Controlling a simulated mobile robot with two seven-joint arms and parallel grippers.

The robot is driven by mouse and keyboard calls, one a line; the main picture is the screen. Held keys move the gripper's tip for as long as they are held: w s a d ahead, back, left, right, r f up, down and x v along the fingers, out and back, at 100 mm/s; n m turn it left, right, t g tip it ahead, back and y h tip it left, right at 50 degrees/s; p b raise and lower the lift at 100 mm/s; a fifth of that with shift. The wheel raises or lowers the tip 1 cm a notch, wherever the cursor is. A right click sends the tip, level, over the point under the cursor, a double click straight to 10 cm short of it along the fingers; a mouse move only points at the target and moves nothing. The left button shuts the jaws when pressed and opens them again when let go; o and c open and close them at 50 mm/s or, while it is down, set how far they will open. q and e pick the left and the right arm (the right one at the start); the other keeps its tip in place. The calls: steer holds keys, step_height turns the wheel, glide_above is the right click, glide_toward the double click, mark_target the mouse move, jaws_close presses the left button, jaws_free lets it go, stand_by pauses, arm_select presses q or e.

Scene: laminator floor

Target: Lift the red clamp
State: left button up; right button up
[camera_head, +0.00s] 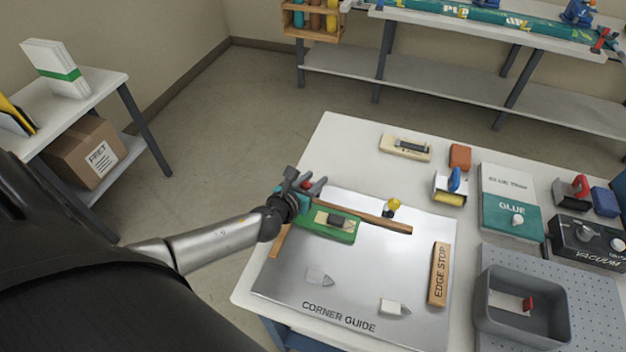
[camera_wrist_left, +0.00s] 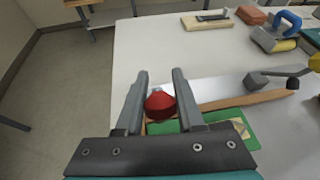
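The red clamp's rounded red knob (camera_wrist_left: 160,104) shows between the two fingers of my left gripper (camera_wrist_left: 160,72) in the left wrist view. In the head view only a small red part (camera_head: 306,184) shows between the fingers of my left gripper (camera_head: 306,179). The fingers are spread, one on each side of the knob; I cannot tell whether either touches it. The clamp sits at the left end of a wooden strip (camera_head: 376,219) on the metal plate. Its lower body is hidden by my gripper. My right gripper is not in view.
A yellow-topped clamp (camera_head: 393,205) stands farther right on the strip. The metal plate (camera_head: 350,285) also carries an edge stop (camera_head: 439,274). A grey bin (camera_head: 488,308) stands front right. The table's back left is clear.

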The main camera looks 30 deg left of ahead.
arm_select(q)
steer(key=o, duration=0.3)
steer(key=shift+w+a+f, duration=0.1)
steer(key=shift+w+a, duration=0.05)
steer(key=shift+w, duration=0.15)
steer(key=shift+o, duration=0.8)
steer(key=shift+s, duration=0.15)
steer(key=shift+s, duration=0.1)
steer(key=shift+s, duration=0.3)
steer(key=p+v, duration=0.1)
steer(key=v, duration=1.3)
steer(key=shift+s+r, duration=0.2)
steer(key=shift+r, duration=0.1)
